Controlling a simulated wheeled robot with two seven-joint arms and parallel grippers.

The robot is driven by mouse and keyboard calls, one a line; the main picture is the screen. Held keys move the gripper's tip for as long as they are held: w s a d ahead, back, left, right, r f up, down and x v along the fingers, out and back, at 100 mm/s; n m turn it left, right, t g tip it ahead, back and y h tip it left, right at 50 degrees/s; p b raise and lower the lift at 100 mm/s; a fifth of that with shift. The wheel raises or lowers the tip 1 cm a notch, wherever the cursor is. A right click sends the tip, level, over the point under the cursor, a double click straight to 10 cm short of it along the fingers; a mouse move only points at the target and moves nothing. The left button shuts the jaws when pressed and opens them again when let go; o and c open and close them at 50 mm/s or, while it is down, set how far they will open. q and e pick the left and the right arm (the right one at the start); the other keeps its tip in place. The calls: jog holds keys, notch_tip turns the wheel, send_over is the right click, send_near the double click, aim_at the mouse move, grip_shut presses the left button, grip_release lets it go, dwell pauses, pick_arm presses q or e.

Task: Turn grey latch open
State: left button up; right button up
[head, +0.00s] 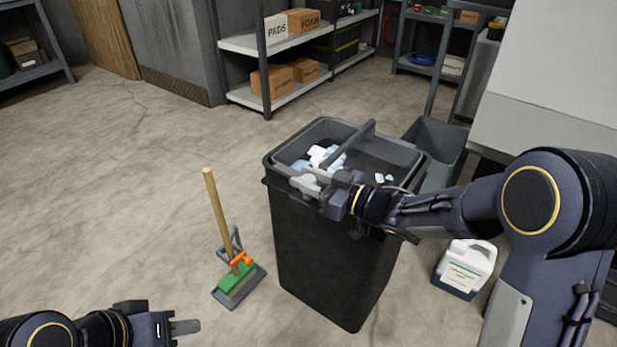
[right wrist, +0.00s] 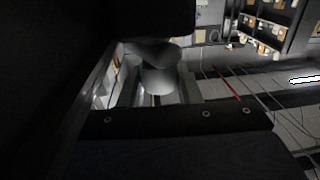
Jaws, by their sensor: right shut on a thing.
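A tall black bin (head: 325,255) with an open top stands in the middle of the head view. The grey latch (head: 305,181) is at the near left of its rim, partly hidden by my right gripper (head: 318,190). The right gripper is shut on the latch, with its arm reaching in from the right.
Floor at left is clear.

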aim_at(315, 182)
jog(key=shift+f, duration=0.1)
jog(key=o, duration=1)
jog(key=shift+c, duration=0.2)
jog(key=shift+s+d, duration=0.1)
jog(key=shift+d, duration=0.1)
jog(key=p+v, duration=0.2)
jog(key=v, duration=0.4)
jog(key=shift+d, duration=0.15)
jog(key=shift+s+d, duration=0.35)
jog(key=shift+d, duration=0.05)
jog(key=shift+c, duration=0.4)
